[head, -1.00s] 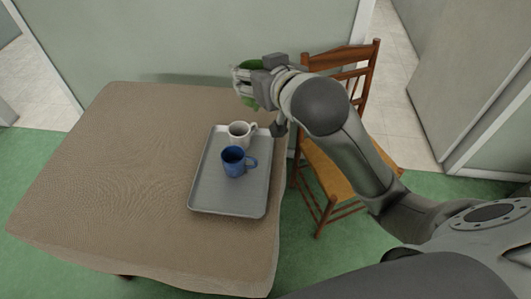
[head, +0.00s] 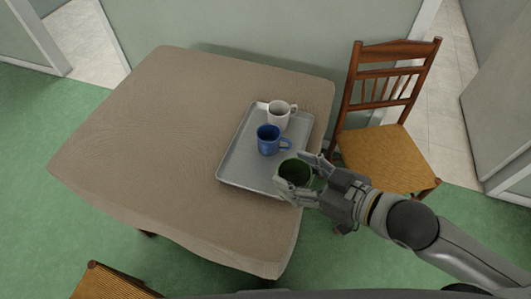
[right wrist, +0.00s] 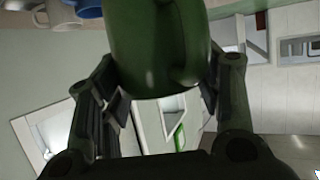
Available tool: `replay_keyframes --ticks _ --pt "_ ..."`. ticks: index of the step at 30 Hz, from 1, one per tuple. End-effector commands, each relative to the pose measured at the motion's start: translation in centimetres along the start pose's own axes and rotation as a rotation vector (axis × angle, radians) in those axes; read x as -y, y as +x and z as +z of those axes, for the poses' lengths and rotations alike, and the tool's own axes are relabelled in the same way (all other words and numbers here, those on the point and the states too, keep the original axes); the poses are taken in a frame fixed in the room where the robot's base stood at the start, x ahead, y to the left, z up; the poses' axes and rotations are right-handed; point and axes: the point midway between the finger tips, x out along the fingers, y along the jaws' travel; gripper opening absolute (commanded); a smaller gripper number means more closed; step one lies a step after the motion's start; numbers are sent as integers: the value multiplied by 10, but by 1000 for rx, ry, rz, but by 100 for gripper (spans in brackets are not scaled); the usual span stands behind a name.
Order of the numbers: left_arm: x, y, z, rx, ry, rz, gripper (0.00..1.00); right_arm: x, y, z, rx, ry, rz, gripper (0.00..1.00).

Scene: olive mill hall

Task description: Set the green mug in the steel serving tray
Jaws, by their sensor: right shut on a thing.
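The green mug (head: 294,172) is held in my right gripper (head: 305,180), which is shut on it, at the near right part of the steel serving tray (head: 236,171). The mug also fills the upper middle of the right wrist view (right wrist: 155,50), between the two fingers (right wrist: 160,95). Whether its base touches the tray is hidden. A blue mug (head: 268,140) and a white mug (head: 279,115) stand in the tray, toward its far end. My left gripper is not in view.
The tray lies on a table with a brown cloth (head: 150,130), at its right side. The cloth left of the tray is bare. A wooden chair (head: 385,155) stands right of the table, and part of another chair (head: 110,283) shows at the lower left.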

Motion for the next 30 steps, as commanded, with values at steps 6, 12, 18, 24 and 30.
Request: replay_keyframes --ticks 6,12,18,24,30 --pt "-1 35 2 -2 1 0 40 -5 27 5 -10 -5 1 30" --pt "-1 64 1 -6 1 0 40 -9 46 6 -9 -3 1 30" --pt "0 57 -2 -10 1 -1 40 -18 88 0 -5 1 1 30" --pt "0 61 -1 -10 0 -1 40 -25 130 23 -1 2 1 30" --pt "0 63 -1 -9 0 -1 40 -29 151 34 -2 -1 1 30"
